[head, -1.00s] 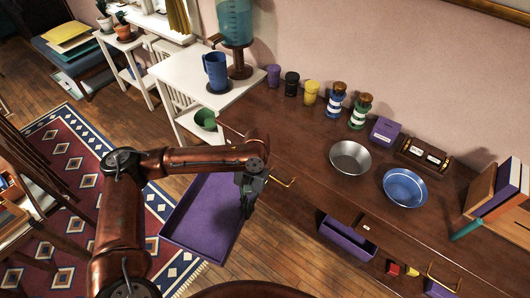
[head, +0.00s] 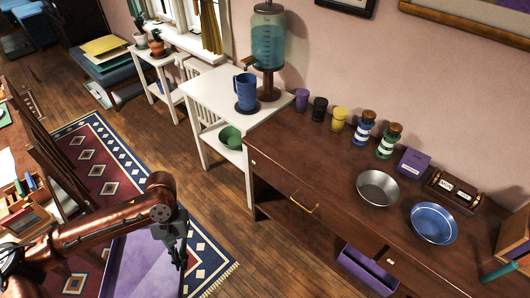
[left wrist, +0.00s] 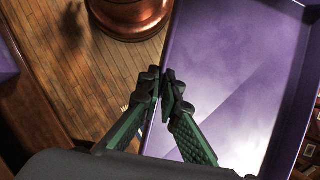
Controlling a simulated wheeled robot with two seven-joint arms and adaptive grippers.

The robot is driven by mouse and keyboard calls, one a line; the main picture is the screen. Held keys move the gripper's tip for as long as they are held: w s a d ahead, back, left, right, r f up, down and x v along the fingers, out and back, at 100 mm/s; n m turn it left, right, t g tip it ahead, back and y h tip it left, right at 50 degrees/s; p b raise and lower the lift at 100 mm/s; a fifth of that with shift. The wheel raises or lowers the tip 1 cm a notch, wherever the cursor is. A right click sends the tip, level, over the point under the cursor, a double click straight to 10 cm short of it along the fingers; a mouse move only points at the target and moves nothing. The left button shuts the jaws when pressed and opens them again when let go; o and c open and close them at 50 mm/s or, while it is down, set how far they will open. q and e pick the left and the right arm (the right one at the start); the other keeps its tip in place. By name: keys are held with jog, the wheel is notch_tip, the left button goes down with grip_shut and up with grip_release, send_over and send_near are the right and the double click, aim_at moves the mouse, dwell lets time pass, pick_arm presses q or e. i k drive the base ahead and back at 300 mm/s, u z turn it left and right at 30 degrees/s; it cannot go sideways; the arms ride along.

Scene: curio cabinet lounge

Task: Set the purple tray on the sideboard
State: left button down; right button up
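The purple tray (head: 130,262) shows at the bottom of the head view, in front of the rug and left of the sideboard, partly cut off by the frame edge. My left gripper (head: 179,260) is at its right edge. In the left wrist view, the fingers (left wrist: 165,82) are closed on the rim of the tray (left wrist: 235,75), which looks empty and held clear of the floor. The dark wooden sideboard (head: 283,165) stands along the wall at the right. My right gripper is not in view.
The sideboard's left front top is clear. Cups, jars, a purple box (head: 412,163), a metal bowl (head: 377,187) and a blue bowl (head: 433,222) occupy its back and right. A white side table (head: 215,92) with a dispenser (head: 268,45) stands to its left. A purple bin (head: 367,270) is below.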

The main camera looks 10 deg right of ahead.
aim_at(305, 147)
jog(key=u, duration=0.35)
jog(key=i, duration=1.35)
jog(key=z, duration=1.95)
